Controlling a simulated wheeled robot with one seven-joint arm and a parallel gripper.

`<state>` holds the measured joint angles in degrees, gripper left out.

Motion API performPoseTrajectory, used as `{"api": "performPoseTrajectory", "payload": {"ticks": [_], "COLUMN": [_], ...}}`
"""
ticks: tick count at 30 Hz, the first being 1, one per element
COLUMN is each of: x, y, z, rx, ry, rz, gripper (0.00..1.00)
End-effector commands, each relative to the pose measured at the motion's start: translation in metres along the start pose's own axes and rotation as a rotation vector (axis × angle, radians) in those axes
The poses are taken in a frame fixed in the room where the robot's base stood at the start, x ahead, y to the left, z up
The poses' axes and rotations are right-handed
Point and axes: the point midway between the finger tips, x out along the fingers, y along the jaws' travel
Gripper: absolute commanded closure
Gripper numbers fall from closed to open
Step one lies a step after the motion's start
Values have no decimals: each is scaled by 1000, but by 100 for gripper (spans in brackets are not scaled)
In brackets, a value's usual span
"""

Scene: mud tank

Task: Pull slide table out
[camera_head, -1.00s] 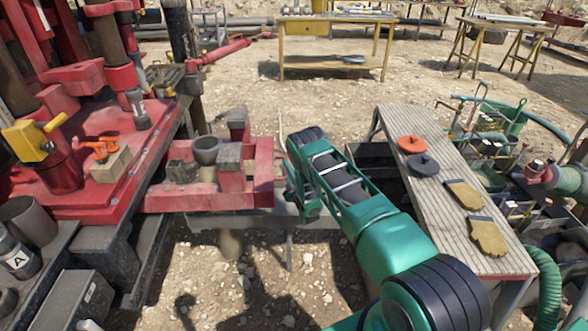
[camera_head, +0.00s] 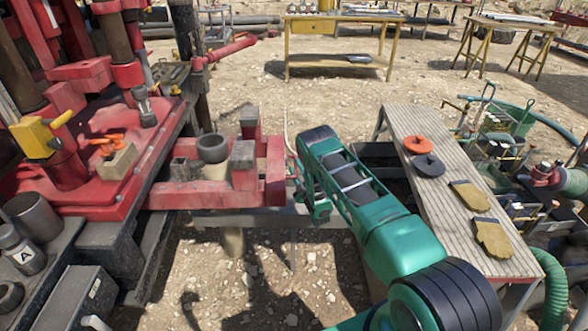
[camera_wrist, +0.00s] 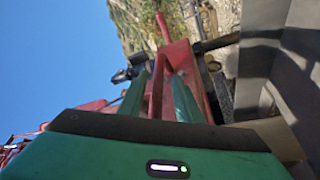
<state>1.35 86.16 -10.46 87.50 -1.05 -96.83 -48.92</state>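The slide table (camera_head: 218,196) is a red metal frame that extends to the right from the red rig in the head view. A grey cup-shaped part and grey blocks are on it. My gripper (camera_head: 303,190) is at its right end, with the fingers partly hidden by my green arm. In the wrist view, my two green fingers (camera_wrist: 160,98) stand apart, one on each side of a red bar (camera_wrist: 157,82) of the frame. Some gap shows beside the bar; firm contact is not visible.
The red rig (camera_head: 112,145) stands at left. A slatted bench (camera_head: 410,132) at right holds an orange disc (camera_head: 418,144), a dark disc (camera_head: 428,166) and two gloves (camera_head: 490,237). A yellow table (camera_head: 335,65) stands behind. Open gravel lies between them.

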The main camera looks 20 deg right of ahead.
Motion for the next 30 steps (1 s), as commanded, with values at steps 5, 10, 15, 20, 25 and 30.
{"api": "performPoseTrajectory", "payload": {"ticks": [5, 10, 15, 20, 25, 30], "x": [-34, -64, -83, -91, -91, -91], "y": [-1, -1, -1, -1, -1, -1], "z": [1, 1, 1, 1, 1, 1], "rx": [2, 1, 2, 1, 1, 1], "ry": [-3, -2, -1, -1, 0, 0], "rz": [-3, -2, 0, 0, 0, 0], "gripper": [69, 69, 69, 69, 69, 69]}}
